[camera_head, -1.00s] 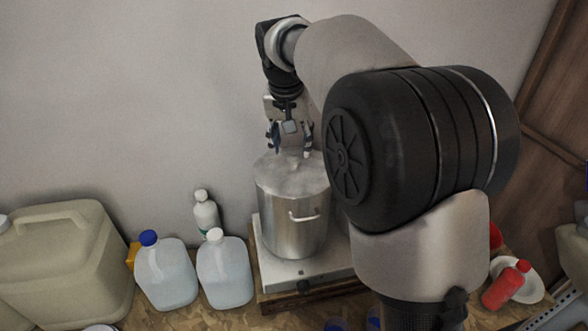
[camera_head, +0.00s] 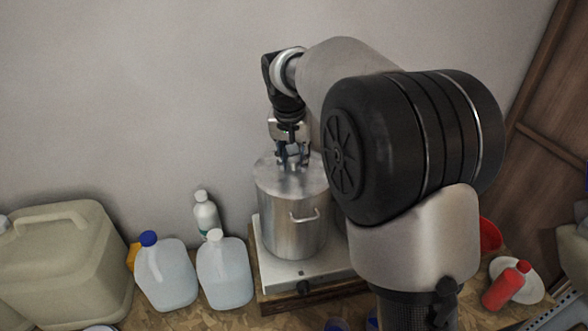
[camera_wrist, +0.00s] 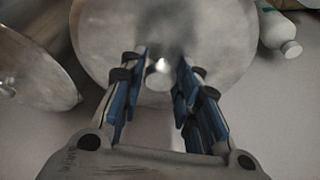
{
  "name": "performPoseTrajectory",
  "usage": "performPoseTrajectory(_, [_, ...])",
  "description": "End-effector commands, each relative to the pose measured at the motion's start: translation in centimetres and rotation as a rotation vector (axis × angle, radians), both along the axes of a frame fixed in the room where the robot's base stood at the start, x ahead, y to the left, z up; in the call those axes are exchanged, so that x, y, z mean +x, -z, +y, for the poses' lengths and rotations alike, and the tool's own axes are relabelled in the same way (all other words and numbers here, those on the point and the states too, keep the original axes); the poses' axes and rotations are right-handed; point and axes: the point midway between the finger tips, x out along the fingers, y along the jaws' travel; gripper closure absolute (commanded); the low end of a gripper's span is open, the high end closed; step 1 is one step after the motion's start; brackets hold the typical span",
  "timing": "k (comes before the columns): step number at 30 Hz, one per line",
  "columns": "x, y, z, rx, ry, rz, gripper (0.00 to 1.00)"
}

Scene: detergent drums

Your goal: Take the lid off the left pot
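The left pot (camera_head: 290,226) is a steel pot with a side handle, standing upright on a white hotplate (camera_head: 300,277). Its flat round metal lid (camera_head: 268,178) is on it and fills the middle of the wrist view (camera_wrist: 105,45). The lid's small knob (camera_wrist: 159,76) shows between my fingertips. My gripper (camera_head: 292,160) points down over the lid's centre. In the wrist view my gripper (camera_wrist: 164,72) has blue-padded fingers on either side of the knob, with gaps visible, so it is open. Another round metal lid (camera_wrist: 35,70) shows at the left there; my arm hides that pot in the head view.
Two clear jugs (camera_head: 224,275) and a white bottle (camera_head: 206,213) stand left of the hotplate, by a large beige canister (camera_head: 60,260). The wall is close behind.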

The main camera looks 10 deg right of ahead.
Motion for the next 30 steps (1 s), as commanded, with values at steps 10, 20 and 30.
performPoseTrajectory(10, [0.0,0.0,0.0,0.0,0.0,0.001,0.96])
performPoseTrajectory(20, [0.0,0.0,0.0,0.0,0.0,0.0,1.0])
performPoseTrajectory(30, [0.1,-2.9,0.0,0.001,0.0,-0.005,1.0])
